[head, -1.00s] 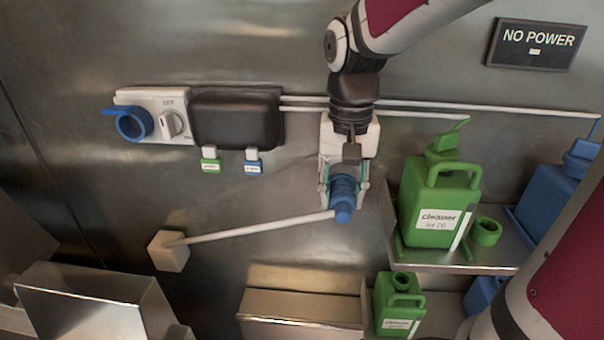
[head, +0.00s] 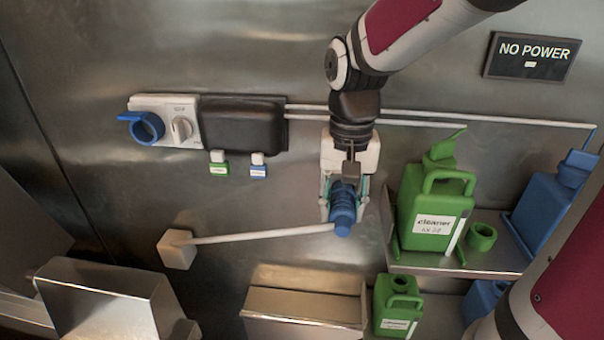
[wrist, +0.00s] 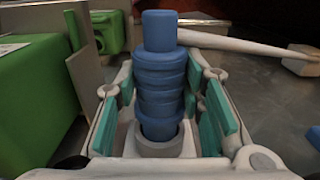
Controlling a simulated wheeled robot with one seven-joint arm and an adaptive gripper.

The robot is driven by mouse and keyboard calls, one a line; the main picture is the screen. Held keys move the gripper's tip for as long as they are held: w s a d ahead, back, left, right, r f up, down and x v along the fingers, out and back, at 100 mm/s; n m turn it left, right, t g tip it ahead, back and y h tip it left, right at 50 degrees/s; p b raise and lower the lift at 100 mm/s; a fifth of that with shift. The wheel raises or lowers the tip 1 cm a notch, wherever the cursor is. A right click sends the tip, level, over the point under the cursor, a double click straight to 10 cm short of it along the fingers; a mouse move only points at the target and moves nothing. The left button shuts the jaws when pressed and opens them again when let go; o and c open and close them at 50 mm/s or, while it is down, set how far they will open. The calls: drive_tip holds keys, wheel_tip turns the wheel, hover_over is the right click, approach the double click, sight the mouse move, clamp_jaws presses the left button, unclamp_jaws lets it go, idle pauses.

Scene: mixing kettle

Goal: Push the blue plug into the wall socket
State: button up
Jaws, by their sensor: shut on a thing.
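The blue plug (head: 342,222) is ribbed and held between the fingers of my gripper (head: 344,200) in the head view, with its narrow end pointing down. In the wrist view the plug (wrist: 160,82) stands between the teal finger pads, a grey ring around its near end. The wall socket with its blue ring and raised blue lid (head: 148,126) is on a white panel at the upper left. My gripper is well to the right of the socket and lower in the picture. The socket's inside is hard to make out.
A white cable (head: 260,235) runs from the plug to a white wall box (head: 177,250). A dark cover (head: 243,124) is right of the socket panel's rotary switch (head: 181,129). Green canisters (head: 433,210) stand on shelves at right. The sign (head: 530,56) reads NO POWER.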

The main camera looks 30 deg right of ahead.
sight(343, 220)
drive_tip(key=shift+s+a+p, duration=0.5)
drive_tip(key=shift+s+p, duration=0.05)
drive_tip(key=shift+s, duration=0.2)
drive_tip(key=shift+s+a+p, duration=0.45)
drive_tip(key=shift+s+p, duration=0.05)
drive_tip(key=shift+s, duration=0.25)
